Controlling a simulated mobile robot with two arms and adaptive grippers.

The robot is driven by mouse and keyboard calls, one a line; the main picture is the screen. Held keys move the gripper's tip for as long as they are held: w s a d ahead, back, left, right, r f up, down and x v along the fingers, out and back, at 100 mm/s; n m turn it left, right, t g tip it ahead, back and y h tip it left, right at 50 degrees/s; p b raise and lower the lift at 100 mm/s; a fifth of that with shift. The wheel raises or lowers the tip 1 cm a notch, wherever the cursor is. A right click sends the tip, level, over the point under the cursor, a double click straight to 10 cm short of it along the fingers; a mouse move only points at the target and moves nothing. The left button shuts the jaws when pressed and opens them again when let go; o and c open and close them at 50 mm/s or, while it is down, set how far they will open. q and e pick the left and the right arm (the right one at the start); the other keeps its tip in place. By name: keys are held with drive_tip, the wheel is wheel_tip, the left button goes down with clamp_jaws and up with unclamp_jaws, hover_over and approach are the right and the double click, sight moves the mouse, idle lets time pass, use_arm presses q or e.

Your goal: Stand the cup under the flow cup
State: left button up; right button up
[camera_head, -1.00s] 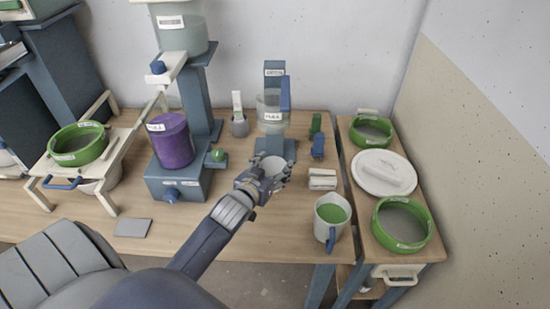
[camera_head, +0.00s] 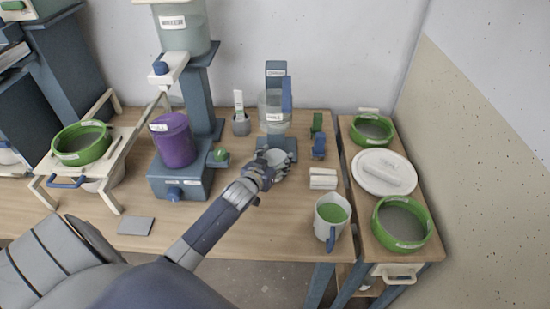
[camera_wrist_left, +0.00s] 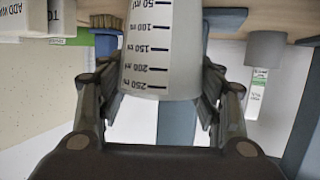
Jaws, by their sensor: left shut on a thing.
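The flow cup (camera_head: 273,111) is a clear labelled vessel held on a blue-grey stand at the back of the table. My left gripper (camera_head: 271,167) is shut around a pale cup (camera_head: 274,157) just in front of the stand's base, below and in front of the flow cup. In the left wrist view the cup (camera_wrist_left: 160,50) shows black millilitre marks and sits between the two fingers. In the head view the fingers partly hide it. I cannot tell whether its bottom touches the base. My right gripper is not in view.
A white block (camera_head: 322,179) and a mug of green glaze (camera_head: 331,215) stand to the right. A purple bucket (camera_head: 173,142) on a blue-grey stand is to the left. A small grey pot (camera_head: 241,127) stands left of the flow cup. The front middle of the table is mostly clear.

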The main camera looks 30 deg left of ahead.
use_arm(q)
drive_tip(key=shift+f, duration=0.15)
drive_tip(key=o, duration=0.9)
drive_tip(key=shift+s+r, duration=0.1)
drive_tip(key=shift+r, duration=0.1)
drive_tip(key=v, duration=1.2)
drive_tip(key=shift+b, duration=0.3)
